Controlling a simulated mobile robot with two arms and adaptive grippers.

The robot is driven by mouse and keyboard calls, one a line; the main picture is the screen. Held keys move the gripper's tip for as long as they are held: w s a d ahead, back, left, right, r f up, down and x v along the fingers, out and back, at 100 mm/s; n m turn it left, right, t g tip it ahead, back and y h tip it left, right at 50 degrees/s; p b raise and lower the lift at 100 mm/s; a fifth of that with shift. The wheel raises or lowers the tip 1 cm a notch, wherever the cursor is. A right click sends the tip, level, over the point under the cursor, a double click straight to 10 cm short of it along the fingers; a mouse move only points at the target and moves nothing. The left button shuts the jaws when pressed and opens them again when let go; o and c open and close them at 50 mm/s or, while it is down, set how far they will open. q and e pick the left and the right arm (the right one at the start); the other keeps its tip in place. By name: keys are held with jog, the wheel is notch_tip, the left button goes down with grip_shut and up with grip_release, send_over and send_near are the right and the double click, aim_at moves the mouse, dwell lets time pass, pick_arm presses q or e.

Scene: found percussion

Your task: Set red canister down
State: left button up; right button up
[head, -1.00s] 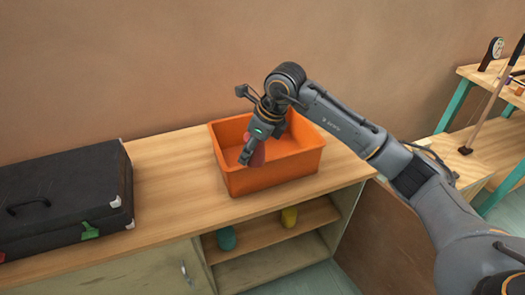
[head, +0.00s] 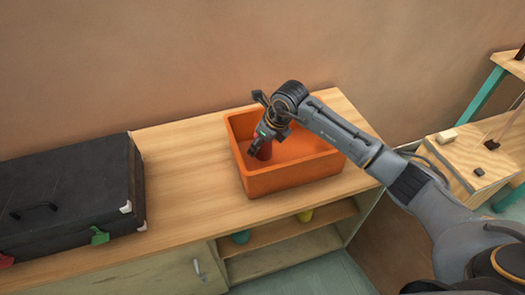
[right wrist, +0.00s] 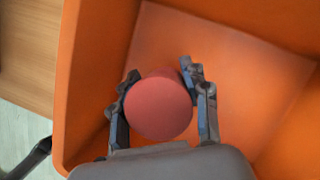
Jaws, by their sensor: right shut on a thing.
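The red canister (head: 264,151) is inside the orange bin (head: 293,180), near its left side in the head view. The right wrist view shows the canister's round red end (right wrist: 158,107) between the two fingers, with the bin's orange floor (right wrist: 215,65) beyond it. My right gripper (head: 256,147) is shut on the canister and reaches down into the bin. In the right wrist view my right gripper (right wrist: 160,92) has a finger on each side of it. Whether the canister touches the bin floor cannot be told. My left gripper is not in view.
A black case (head: 70,200) with green and red tags stands on the wooden counter (head: 185,165) at left. The counter between case and bin is clear. A teal object (head: 241,237) and a yellow one (head: 305,215) sit on the shelf below.

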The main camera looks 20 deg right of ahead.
aim_at(260, 154)
notch_tip(260, 154, down, 4)
jog(key=shift+w+r, duration=0.1)
jog(key=shift+f, duration=0.3)
jog(key=o, duration=1.2)
jog(key=shift+r, duration=0.5)
jog(key=v, duration=1.1)
jog(key=shift+r, duration=0.2)
